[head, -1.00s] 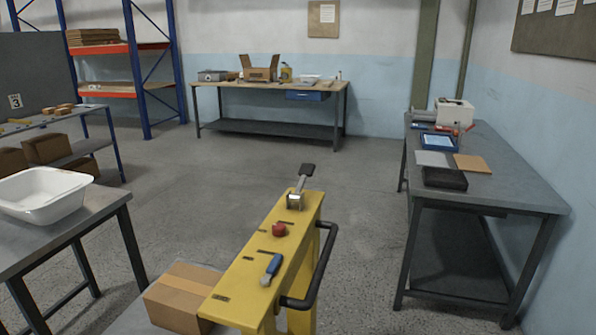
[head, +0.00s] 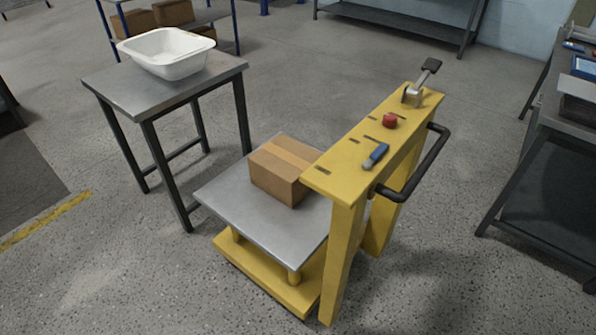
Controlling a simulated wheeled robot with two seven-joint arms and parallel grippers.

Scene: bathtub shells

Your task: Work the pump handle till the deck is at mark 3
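A yellow lift cart stands in the middle of the head view. Its grey metal deck (head: 235,203) sits low above the yellow base (head: 262,283), and a closed cardboard box (head: 277,176) rests on it. A lever with a black pad (head: 428,68), which looks like the pump handle, rises tilted from a metal bracket at the far end of the yellow top beam (head: 345,172). A red knob (head: 390,121) and a blue-handled lever (head: 376,155) are also on the beam. I cannot read any mark numbers. Neither gripper shows.
A steel table (head: 130,92) with a white tub (head: 168,54) stands left of the cart, higher than the deck. A dark workbench (head: 560,150) is at the right. A black push bar (head: 425,170) sticks out from the cart's right side. Open floor lies in front.

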